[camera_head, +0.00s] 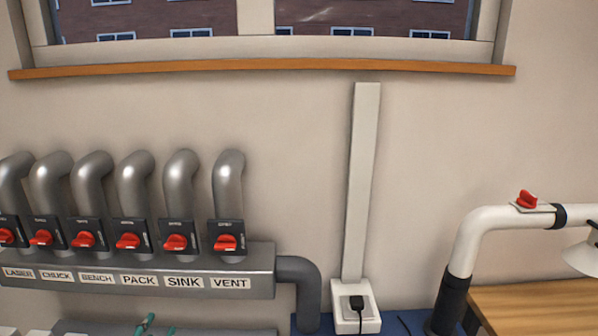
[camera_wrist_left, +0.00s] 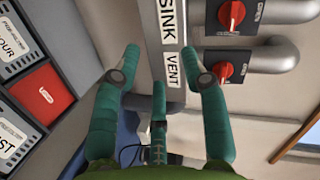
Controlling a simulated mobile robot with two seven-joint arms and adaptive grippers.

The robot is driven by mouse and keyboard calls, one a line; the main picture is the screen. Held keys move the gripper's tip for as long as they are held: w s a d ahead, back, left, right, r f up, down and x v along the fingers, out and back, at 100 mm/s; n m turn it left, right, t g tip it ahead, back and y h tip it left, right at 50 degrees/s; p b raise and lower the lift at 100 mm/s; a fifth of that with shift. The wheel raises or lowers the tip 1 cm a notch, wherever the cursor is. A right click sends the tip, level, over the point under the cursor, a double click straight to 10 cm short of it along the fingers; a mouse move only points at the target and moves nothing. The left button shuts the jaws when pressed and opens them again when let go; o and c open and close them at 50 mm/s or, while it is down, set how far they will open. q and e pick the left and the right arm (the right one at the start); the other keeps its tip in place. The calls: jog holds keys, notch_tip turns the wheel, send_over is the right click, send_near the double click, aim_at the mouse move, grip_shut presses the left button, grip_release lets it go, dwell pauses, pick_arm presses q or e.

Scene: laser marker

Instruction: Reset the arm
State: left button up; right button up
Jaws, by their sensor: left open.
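My left gripper (camera_wrist_left: 160,53) shows in the left wrist view with its teal fingers spread apart and nothing between them. Beyond the fingers is the grey manifold with the SINK and VENT labels. In the head view only teal tips of my left gripper (camera_head: 156,326) show at the bottom edge, below the manifold (camera_head: 262,262). My arm itself is out of the head view. My right gripper is in neither view.
Several grey pipes with red valve handles, such as the VENT handle (camera_head: 226,243), rise from the manifold. A socket with a black plug (camera_head: 356,303) is right of it. A white pipe with a red handle (camera_head: 527,199) stands far right. The wrist view shows a red panel (camera_wrist_left: 42,93).

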pick_arm(q)
jog(key=s+d+f+n+g+h, duration=0.1)
jog(key=s+d+f+n+g, duration=0.3)
jog(key=s, duration=0.4)
jog(key=s+d+f+n+g+h, duration=0.1)
jog(key=s+d+f+n+g, duration=0.25)
jog(key=s+f, duration=0.4)
jog(key=s+d+f+n+g+h, duration=0.1)
jog(key=s+d+f+n+g, duration=0.3)
jog(key=s, duration=0.5)
notch_tip(320, 180, down, 24)
jog(key=s+f+m+g+b, duration=0.1)
jog(key=s+b, duration=0.1)
jog(key=s+a+f+g+b, duration=0.1)
jog(key=s+a+f, duration=0.2)
jog(key=s+f, duration=1.2)
jog(key=shift+s+a+f, duration=0.15)
jog(key=shift+s+f, duration=0.1)
jog(key=shift+f, duration=0.2)
jog(key=shift+m+g, duration=0.25)
